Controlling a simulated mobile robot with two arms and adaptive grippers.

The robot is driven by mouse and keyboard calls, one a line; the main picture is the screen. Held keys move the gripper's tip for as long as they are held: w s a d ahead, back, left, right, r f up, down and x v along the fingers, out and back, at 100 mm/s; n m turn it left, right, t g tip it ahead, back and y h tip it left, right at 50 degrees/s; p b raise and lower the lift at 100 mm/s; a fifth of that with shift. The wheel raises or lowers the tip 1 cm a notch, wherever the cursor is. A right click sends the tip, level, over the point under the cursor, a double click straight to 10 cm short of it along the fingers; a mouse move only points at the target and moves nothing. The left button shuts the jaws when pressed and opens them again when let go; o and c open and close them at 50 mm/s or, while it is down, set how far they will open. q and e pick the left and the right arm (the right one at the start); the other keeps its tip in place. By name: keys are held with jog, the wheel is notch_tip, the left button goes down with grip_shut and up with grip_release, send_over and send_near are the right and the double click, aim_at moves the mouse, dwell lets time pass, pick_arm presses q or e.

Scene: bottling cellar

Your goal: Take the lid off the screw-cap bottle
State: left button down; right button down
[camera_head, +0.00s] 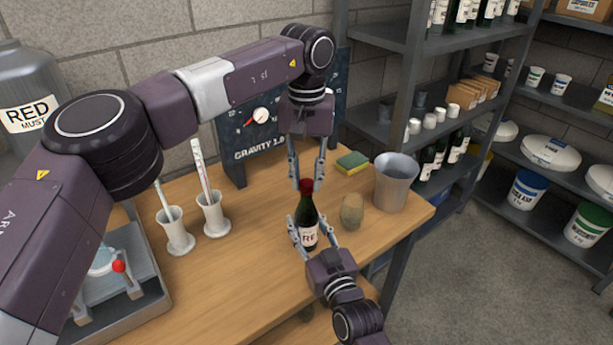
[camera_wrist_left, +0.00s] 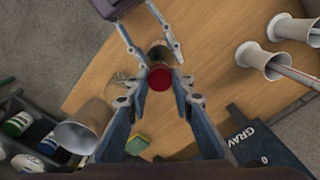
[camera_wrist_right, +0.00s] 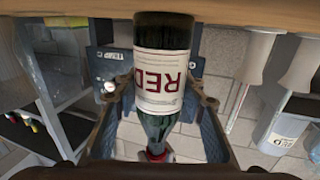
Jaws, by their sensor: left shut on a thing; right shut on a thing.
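The screw-cap bottle (camera_head: 308,215) is dark with a white and red label and stands upright on the wooden table. Its red lid (camera_head: 306,185) is on the neck and also shows in the left wrist view (camera_wrist_left: 159,78). My left gripper (camera_head: 306,182) points down from above and is shut on the lid, one finger on each side. My right gripper (camera_head: 311,232) comes from the front and is shut around the bottle's body. In the right wrist view the bottle's label (camera_wrist_right: 162,82) appears upside down between the fingers.
A sponge (camera_head: 352,163) lies behind. Two white-based cylinders (camera_head: 213,216) (camera_head: 176,232) stand left. A dark gauge board (camera_head: 258,125) stands at the back.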

pick_arm(q)
jog(key=n, duration=0.6)
jog(key=shift+n, duration=0.3)
jog(key=n, duration=0.7)
jog(key=shift+n, duration=0.3)
jog(key=n, duration=0.3)
jog(key=shift+n, duration=0.4)
jog(key=n, duration=0.4)
jog(key=shift+r, duration=0.1)
jog(key=n, duration=0.3)
jog(key=shift+n, duration=0.3)
jog(key=n, duration=0.3)
jog(key=shift+n, duration=0.4)
jog(key=n, duration=0.5)
jog(key=shift+n, duration=0.4)
jog(key=n, duration=0.5)
jog(key=shift+n, duration=0.4)
jog(key=n, duration=0.5)
jog(key=shift+n, duration=0.3)
jog(key=n, duration=0.7)
jog(key=shift+r, duration=0.1)
jog(key=shift+w+r, duration=0.1)
